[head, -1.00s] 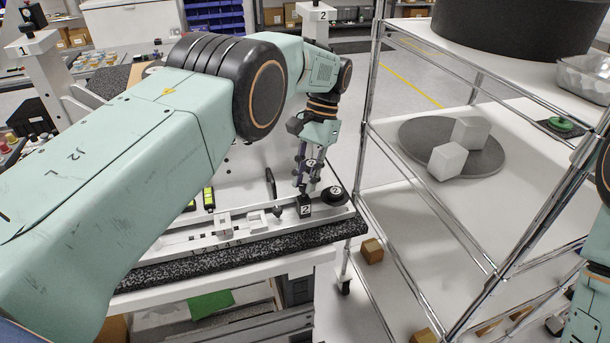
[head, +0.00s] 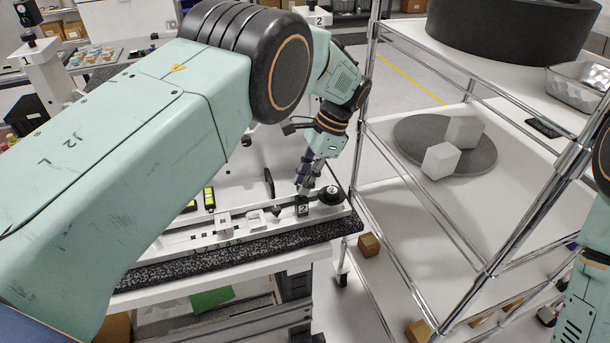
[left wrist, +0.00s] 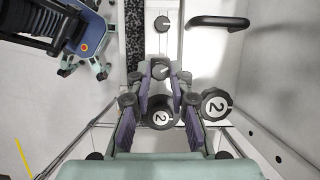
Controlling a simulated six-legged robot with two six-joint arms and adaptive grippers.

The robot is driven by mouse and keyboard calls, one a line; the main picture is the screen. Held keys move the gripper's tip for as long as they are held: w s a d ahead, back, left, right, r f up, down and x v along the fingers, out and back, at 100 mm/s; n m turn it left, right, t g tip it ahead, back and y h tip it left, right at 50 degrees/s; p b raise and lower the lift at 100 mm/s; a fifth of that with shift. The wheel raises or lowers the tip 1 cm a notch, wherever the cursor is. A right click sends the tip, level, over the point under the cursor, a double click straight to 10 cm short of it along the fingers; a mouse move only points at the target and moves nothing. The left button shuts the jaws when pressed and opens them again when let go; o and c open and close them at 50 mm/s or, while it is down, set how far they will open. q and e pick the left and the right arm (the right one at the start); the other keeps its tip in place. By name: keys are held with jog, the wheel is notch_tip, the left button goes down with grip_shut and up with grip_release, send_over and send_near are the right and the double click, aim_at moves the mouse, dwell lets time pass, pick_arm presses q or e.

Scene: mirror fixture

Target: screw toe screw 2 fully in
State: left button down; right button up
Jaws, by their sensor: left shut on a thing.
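My left gripper (head: 304,188) points down at the right end of the white fixture rail (head: 235,232). In the left wrist view its fingers (left wrist: 160,110) are closed around a small dark knob with a round white label 2 (left wrist: 160,117), which I take as toe screw 2. In the head view the fingers mostly hide this knob. A dark block marked 2 (head: 303,209) sits just in front of the fingertips. A larger black knob marked 2 (head: 332,191) stands just right of them; it also shows in the left wrist view (left wrist: 216,103).
A wire shelf rack (head: 365,130) stands close on the right. It holds a grey disc (head: 410,145) with white cubes. A thin dark upright piece (head: 269,183) stands behind the rail. A black handle (left wrist: 217,21) shows in the left wrist view.

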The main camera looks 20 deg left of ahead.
pick_arm(q)
jog(key=shift+w+r, duration=0.15)
jog(key=shift+r, duration=0.1)
jog(key=c, duration=1.5)
grip_release()
jog(key=o, duration=0.3)
jog(key=shift+s+f, duration=0.1)
jog(key=shift+s, duration=0.1)
jog(key=shift+w, duration=0.1)
jog(key=shift+w+d+r, duration=0.1)
jog(key=shift+r, duration=0.2)
jog(key=v, duration=1.1)
jog(key=shift+s+r, duration=0.2)
